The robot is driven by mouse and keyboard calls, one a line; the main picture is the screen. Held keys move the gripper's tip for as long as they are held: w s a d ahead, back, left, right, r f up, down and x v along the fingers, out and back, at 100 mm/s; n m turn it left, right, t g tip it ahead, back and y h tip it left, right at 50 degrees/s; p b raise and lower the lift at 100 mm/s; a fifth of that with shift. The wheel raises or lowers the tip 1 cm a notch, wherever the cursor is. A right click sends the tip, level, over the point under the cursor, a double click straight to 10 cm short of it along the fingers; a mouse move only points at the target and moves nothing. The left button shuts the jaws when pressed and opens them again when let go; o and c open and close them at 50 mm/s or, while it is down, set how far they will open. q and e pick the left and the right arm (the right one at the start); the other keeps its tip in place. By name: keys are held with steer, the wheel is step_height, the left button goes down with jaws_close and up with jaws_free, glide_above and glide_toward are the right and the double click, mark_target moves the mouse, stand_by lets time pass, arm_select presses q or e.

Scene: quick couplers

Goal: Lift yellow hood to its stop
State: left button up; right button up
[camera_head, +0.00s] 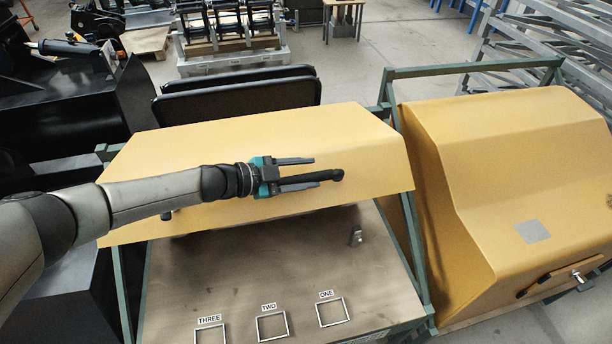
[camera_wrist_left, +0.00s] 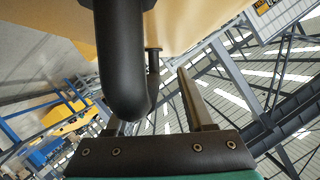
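The yellow hood (camera_head: 250,135) at the left is raised, and the worktop (camera_head: 290,270) below it shows. A black bar handle (camera_head: 334,175) runs along the hood's front face, partly hidden by my left arm. My left gripper (camera_head: 313,171) is at the right part of this handle, its fingers spread. In the left wrist view the thick black handle (camera_wrist_left: 122,60) covers most of one finger, and a gap separates it from the other finger. Whether the hidden finger touches the handle, I cannot tell. My right gripper is not in view.
Square outlines marked THREE, TWO and ONE (camera_head: 333,312) lie on the worktop, with a small metal fitting (camera_head: 356,237) behind them. A second yellow hood (camera_head: 510,180), lowered, stands at the right. A green frame (camera_head: 475,68) and black panels (camera_head: 240,98) stand behind.

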arm_select(q)
steer(key=shift+o, duration=0.2)
steer(key=shift+s+f, duration=0.1)
steer(key=v, duration=1.5)
steer(key=shift+a, duration=0.15)
stand_by(0.3)
